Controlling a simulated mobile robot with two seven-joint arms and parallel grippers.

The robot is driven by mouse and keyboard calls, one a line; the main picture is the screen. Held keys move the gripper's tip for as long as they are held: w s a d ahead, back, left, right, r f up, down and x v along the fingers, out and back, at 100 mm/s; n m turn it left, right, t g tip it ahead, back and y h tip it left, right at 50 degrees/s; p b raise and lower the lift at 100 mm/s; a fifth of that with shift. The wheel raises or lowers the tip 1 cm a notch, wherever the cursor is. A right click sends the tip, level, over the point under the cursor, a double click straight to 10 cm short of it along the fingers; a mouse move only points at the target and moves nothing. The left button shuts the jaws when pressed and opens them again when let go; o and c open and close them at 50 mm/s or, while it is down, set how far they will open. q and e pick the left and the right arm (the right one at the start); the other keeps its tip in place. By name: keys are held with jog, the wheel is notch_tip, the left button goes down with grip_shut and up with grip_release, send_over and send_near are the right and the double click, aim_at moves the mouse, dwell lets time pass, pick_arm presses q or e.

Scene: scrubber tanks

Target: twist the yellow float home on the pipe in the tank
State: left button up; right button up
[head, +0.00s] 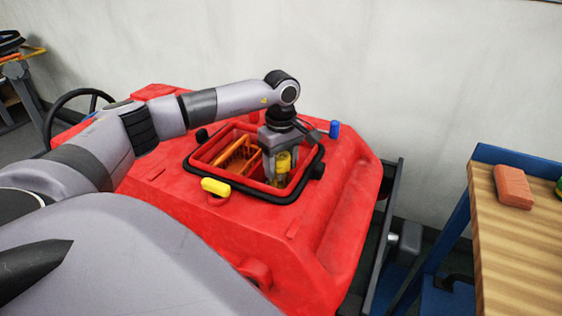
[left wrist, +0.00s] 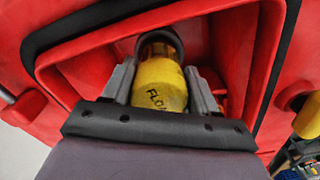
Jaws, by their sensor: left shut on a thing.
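The yellow float (head: 283,163) is inside the open tank of the red scrubber (head: 345,215). It also shows in the left wrist view (left wrist: 159,86), with dark lettering on its side. My left gripper (head: 278,168) reaches down into the opening and is shut on the float, one finger on each side in the left wrist view (left wrist: 160,90). An amber-brown part (left wrist: 158,50) with a dark rim shows at the float's far end. I cannot tell the pipe apart or how far the float sits on it. My right gripper is not in view.
The tank opening has a black rim (head: 243,192). An orange basket (head: 236,155) fills its left side. A yellow handle (head: 215,187) and a blue knob (head: 334,129) stand near the rim. A wooden bench (head: 515,240) with a reddish block (head: 513,186) is at right.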

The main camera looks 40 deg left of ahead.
pick_arm(q)
jog(key=shift+f, duration=0.1)
dwell(0.7)
jog(key=shift+m, duration=1.4)
jog(key=shift+s+m, duration=0.1)
jog(key=shift+m, duration=1.2)
jog(key=shift+a, duration=0.1)
jog(key=shift+m, duration=1.3)
